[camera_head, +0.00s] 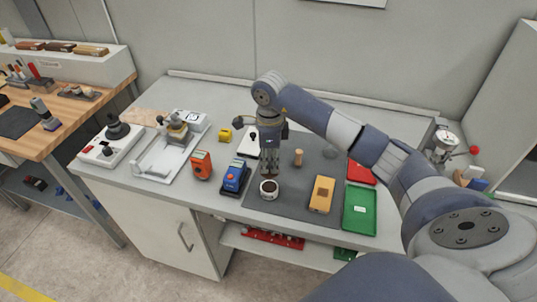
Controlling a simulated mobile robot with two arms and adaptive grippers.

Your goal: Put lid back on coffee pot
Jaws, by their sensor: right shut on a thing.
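A small white round pot (269,190) with a dark top or dark inside stands on the dark grey mat at the front middle of the bench. My right gripper (269,174) points straight down at it, and its fingertips are at the pot's back rim. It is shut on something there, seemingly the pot. I cannot tell whether a lid is between the fingers. I see no clear coffee pot or separate lid. My left gripper is not in view.
On the mat (288,203) are a small wooden peg (298,157) and a yellow device (322,194). A green tray (360,209) lies at the right. A blue device (234,177) and an orange meter (201,165) stand left of the pot.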

